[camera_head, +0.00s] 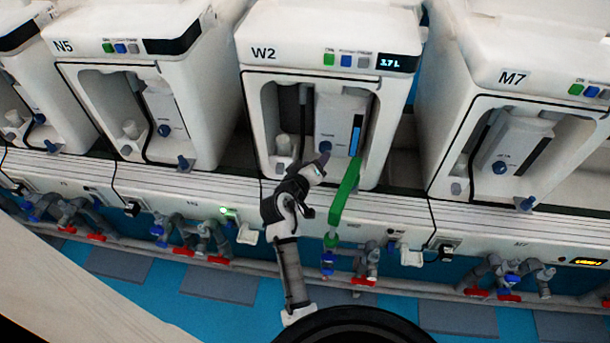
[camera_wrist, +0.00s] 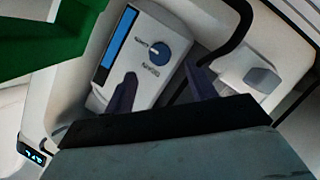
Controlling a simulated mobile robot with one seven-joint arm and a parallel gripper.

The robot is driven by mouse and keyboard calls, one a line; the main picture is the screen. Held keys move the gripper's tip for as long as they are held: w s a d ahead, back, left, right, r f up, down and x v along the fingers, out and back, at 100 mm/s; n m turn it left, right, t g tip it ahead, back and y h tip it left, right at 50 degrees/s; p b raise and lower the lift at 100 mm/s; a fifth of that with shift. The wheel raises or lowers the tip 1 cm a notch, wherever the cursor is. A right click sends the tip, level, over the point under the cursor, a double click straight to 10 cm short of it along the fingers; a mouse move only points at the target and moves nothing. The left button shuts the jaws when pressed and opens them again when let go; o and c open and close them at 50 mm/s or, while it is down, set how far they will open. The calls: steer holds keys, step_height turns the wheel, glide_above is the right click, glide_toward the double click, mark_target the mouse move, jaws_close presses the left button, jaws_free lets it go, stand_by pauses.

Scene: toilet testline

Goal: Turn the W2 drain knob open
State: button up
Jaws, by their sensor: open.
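The W2 unit (camera_head: 318,60) is the white machine in the middle of the head view, and its display reads 3.7 L. Its tank (camera_head: 341,115) has a blue level strip. The round blue drain knob (camera_head: 325,147) is low on the tank's front. In the wrist view the knob (camera_wrist: 159,54) has a white mark toward the small label on its left; I cannot read the labels surely. My gripper (camera_head: 322,162) is just below and in front of the knob. In the wrist view my gripper (camera_wrist: 160,82) is open, its dark fingers apart, with the knob beyond the gap and nothing held.
A green bar-like part (camera_head: 345,195) stands just right of my gripper and fills the upper left of the wrist view. A white cup (camera_head: 284,144) is left in the bay. Units N5 (camera_head: 120,45) and M7 (camera_head: 530,85) flank W2. Pipes with red valves run below.

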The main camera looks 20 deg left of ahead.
steer(key=v, duration=0.7)
steer(key=shift+b, duration=0.35)
steer(key=shift+s, duration=0.15)
